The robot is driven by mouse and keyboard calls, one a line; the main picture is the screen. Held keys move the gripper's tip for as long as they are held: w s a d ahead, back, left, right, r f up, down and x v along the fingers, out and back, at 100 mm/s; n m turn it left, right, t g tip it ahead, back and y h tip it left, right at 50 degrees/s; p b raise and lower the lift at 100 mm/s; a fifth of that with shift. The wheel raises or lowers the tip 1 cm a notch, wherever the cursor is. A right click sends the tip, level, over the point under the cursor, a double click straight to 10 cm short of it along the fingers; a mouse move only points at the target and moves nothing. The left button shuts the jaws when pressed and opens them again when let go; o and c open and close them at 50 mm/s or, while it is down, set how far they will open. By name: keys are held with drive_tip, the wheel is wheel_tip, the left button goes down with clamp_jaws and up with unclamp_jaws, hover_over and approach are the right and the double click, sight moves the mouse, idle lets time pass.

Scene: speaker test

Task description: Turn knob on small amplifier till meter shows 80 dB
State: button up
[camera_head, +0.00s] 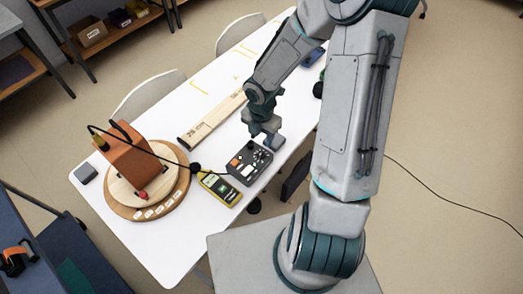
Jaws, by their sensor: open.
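The small amplifier (246,173) is a dark box with several small controls on its top face, lying on the white table. My gripper (264,140) is open, pointing down over the far right corner of the amplifier. I cannot tell whether its fingers are around the knob or touching it; that spot is partly hidden by the gripper. The yellow meter (219,188) lies just left of the amplifier, with a greenish screen too small to read. A brown speaker box (137,160) stands on a round wooden base (178,198) with small white labels.
A marked wooden board (212,120) lies behind the amplifier. A black cable runs from the speaker toward the meter and amplifier. A small grey block (86,174) sits at the table's left edge. The white table (185,246) is clear at the front. Chairs (150,91) stand behind it.

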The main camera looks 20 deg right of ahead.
sight(261, 152)
wheel_tip(261, 152, down, 8)
drive_tip(key=shift+f+b, duration=0.2)
drive_tip(key=shift+b, duration=0.6)
clamp_jaws()
